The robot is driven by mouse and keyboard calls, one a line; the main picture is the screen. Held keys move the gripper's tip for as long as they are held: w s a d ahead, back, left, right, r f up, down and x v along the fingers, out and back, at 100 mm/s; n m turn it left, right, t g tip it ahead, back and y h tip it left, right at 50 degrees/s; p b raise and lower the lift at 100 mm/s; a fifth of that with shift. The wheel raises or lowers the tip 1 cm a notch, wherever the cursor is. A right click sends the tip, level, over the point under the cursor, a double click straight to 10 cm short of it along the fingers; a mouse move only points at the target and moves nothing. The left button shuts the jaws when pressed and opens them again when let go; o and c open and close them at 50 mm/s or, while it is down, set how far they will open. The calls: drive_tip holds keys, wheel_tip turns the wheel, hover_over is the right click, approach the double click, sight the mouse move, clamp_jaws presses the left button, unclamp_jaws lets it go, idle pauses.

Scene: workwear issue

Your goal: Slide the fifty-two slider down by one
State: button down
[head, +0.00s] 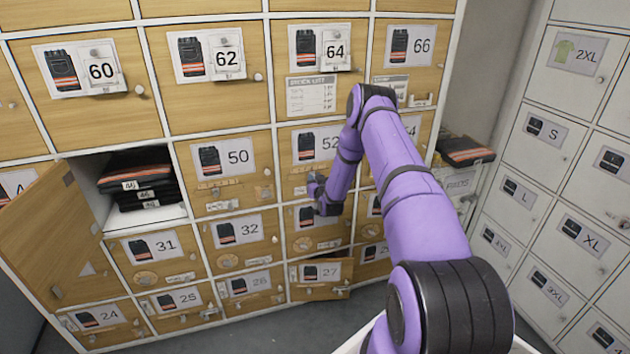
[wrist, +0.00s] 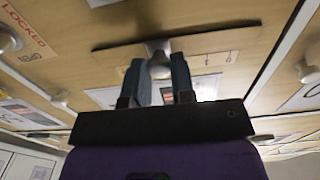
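The door marked 52 (head: 300,168) is in the middle of the locker wall, its label partly behind my purple arm. My gripper (head: 314,184) is at the lower part of this door, seen from behind in the head view. In the wrist view my gripper's two fingers (wrist: 158,68) stand on either side of a pale grey knob, the fifty-two slider (wrist: 158,48), and appear closed on it. The knob sits at a long wooden strip (wrist: 215,38) on the door. The slider's position along its track is hidden in the head view.
The door at left (head: 50,235) stands open beside a cubby with folded dark clothes (head: 140,178). The drawer marked 27 (head: 320,290) sticks out slightly below. A pale locker bank (head: 560,150) stands at right. Door knobs protrude around my gripper.

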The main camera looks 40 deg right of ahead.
drive_tip(key=shift+w+a, duration=0.25)
drive_tip(key=shift+a, duration=0.4)
drive_tip(key=shift+w+a, duration=0.2)
drive_tip(key=shift+a, duration=0.4)
drive_tip(key=c, duration=1)
unclamp_jaws()
drive_tip(key=shift+o, duration=0.2)
drive_tip(key=v, duration=1)
drive_tip(key=shift+s, duration=0.4)
drive_tip(key=shift+a, duration=0.15)
